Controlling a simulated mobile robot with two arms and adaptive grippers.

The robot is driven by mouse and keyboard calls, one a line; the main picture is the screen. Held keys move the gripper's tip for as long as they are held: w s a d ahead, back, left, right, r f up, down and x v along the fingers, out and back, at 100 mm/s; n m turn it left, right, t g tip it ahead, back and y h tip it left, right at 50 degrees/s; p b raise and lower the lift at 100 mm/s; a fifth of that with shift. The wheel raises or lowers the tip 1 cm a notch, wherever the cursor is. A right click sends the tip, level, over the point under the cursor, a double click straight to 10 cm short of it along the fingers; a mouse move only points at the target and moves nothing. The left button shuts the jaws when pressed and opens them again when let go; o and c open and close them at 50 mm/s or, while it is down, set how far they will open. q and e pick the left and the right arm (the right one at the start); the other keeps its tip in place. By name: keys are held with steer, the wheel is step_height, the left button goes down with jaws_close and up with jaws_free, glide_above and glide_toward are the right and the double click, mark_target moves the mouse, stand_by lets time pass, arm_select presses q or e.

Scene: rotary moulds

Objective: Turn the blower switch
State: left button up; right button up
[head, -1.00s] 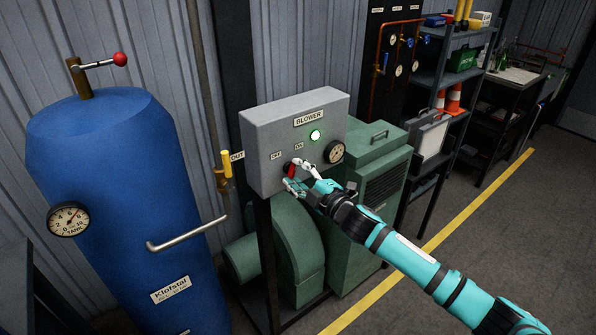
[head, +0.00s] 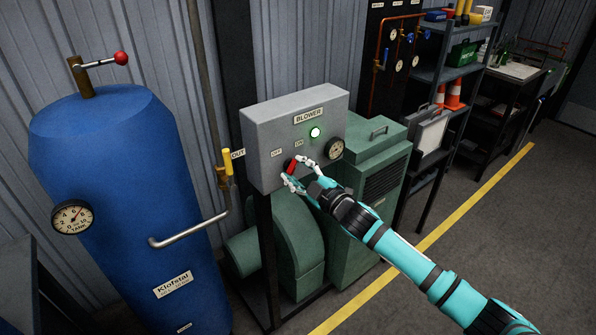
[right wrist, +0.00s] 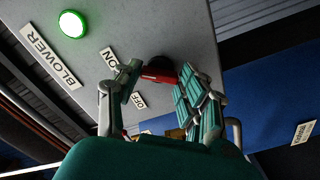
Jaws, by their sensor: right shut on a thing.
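The blower box (head: 265,130) is a grey panel with a BLOWER label, OFF and ON labels and a lit green lamp (head: 315,132). Its switch (head: 291,168) has a red handle on a dark round base. My right gripper (head: 296,171) is at the panel front, its fingers closed around the red handle. In the right wrist view the red handle (right wrist: 158,75) lies between the two fingers, near the ON and OFF labels, partly hidden by them. The lit lamp (right wrist: 72,24) also shows there. My left gripper is not in view.
A dial gauge (head: 335,149) sits right of the switch. A yellow-handled valve (head: 227,163) stands left of the box, beside a blue tank (head: 120,190). The green blower (head: 365,190) stands below and right. The floor right of the yellow line is clear.

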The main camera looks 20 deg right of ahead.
steer(key=o, duration=1.1)
steer(key=shift+o, duration=0.2)
steer(key=v, duration=1.2)
